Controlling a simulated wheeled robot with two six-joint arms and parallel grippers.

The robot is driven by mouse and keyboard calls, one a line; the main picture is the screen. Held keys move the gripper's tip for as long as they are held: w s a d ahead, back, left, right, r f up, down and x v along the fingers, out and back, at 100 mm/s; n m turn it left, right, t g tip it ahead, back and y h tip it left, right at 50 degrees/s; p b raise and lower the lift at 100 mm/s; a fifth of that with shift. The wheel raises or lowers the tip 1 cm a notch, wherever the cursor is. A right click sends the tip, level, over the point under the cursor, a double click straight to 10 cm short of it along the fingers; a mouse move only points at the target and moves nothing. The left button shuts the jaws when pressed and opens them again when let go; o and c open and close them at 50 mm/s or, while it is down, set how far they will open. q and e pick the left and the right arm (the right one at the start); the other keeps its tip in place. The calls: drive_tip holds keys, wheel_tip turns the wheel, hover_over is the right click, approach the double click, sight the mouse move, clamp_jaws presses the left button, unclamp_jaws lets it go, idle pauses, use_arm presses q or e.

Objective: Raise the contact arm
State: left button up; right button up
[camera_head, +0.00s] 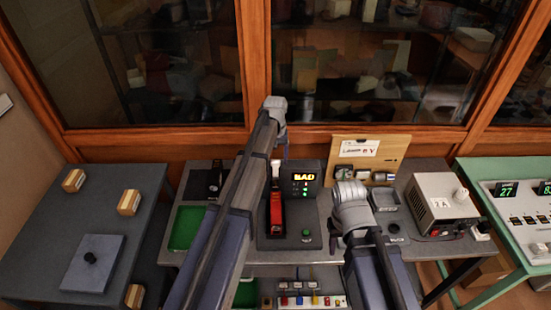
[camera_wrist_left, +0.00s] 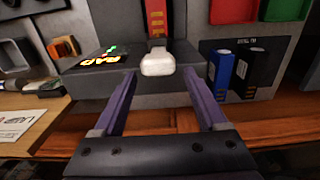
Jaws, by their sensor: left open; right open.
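The contact arm (camera_head: 276,208) is a red bar with a white tip (camera_head: 276,168) on a grey device with a lit yellow and green display (camera_head: 304,181). My left gripper (camera_head: 284,146) is at the far side of the device, partly hidden by its own wrist. In the left wrist view the open left fingers (camera_wrist_left: 158,78) are on either side of the white tip (camera_wrist_left: 157,62), with gaps showing on both sides. The red bar (camera_wrist_left: 156,18) runs behind the tip. My right gripper (camera_head: 335,240) is right of the device, mostly hidden by its wrist, and appears empty.
A wooden board with a label (camera_head: 368,151) stands behind at right. A grey box with a white knob (camera_head: 441,200) is right of my right arm. A wood-framed glass cabinet (camera_head: 340,132) closes off the back.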

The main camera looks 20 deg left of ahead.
use_arm(q)
wheel_tip(320, 180, up, 7)
drive_tip(key=p, duration=0.7)
drive_tip(key=shift+r, duration=0.2)
drive_tip(key=s+d+f+m+b, duration=0.2)
drive_tip(key=s+d+f+b, duration=0.3)
drive_tip(key=s, duration=0.4)
drive_tip(key=s+d+f+m+b, duration=0.2)
drive_tip(key=s+d+f+b, duration=0.3)
drive_tip(key=s, duration=0.5)
drive_tip(key=s+d+f+m+y+b, duration=0.1)
drive_tip(key=s+d+f+m+b, duration=0.2)
drive_tip(key=s, duration=0.7)
drive_tip(key=shift+s+d+f+b, duration=0.15)
drive_tip(key=shift+d+f+b, duration=0.75)
drive_tip(key=shift+f+b, duration=0.1)
